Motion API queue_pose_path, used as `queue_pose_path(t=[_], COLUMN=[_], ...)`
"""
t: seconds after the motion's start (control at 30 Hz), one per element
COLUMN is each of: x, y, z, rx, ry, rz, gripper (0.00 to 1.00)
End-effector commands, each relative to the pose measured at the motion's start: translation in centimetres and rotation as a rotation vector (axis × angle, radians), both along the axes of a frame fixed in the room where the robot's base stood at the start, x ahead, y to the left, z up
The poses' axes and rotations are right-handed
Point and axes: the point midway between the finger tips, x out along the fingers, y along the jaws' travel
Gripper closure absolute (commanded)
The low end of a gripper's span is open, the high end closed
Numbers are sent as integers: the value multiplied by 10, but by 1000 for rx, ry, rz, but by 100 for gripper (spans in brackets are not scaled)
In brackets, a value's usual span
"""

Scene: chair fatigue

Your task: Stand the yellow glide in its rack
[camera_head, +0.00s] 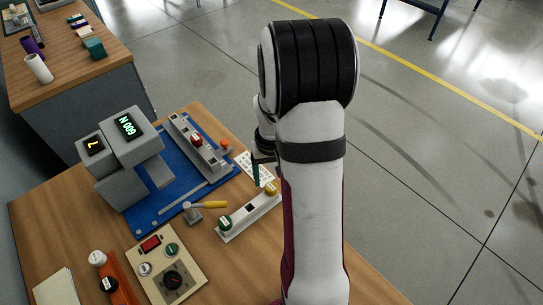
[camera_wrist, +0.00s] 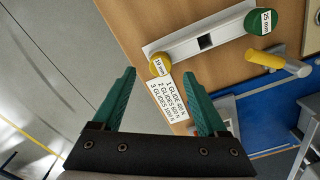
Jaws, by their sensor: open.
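The yellow glide (camera_head: 271,187), its top marked 19 mm, stands at one end of the pale rack (camera_head: 240,222). It also shows in the wrist view (camera_wrist: 160,65), where its label faces me; whether it is fully seated is hard to tell. A green glide (camera_head: 224,222), marked 25 mm, stands at the other end of the rack. The square middle slot (camera_wrist: 206,41) looks empty. My gripper (camera_wrist: 158,73) is open with nothing between its green fingers. In the wrist view, the yellow glide appears just beyond and between the fingertips. The arm partly hides this area in the head view.
A printed card (camera_wrist: 168,97) lies beside the rack. A yellow-handled lever (camera_head: 207,205) and a blue base (camera_head: 157,216) with the test machine are close by. A red piece (camera_head: 197,141) sits on the grey beam. A control panel (camera_head: 190,262) is in front.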

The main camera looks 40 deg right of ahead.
Motion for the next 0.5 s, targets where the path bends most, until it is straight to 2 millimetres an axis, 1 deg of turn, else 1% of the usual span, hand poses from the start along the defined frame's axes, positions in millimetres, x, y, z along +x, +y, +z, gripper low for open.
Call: queue_pose_path(t=[0.03,0.1,0.2,0.3,0.4,0.5], x=[1,1,1,0,0,0], y=[-1,-1,-1,0,0,0], z=[17,40,69,92,106,112], rx=[-3,-4,-3,-2,-1,0], ry=[-6,-7,-6,-4,-2,-1], rz=[-2,-1,-2,-2,-1,-1], gripper=[24,24,24,24,24,24])
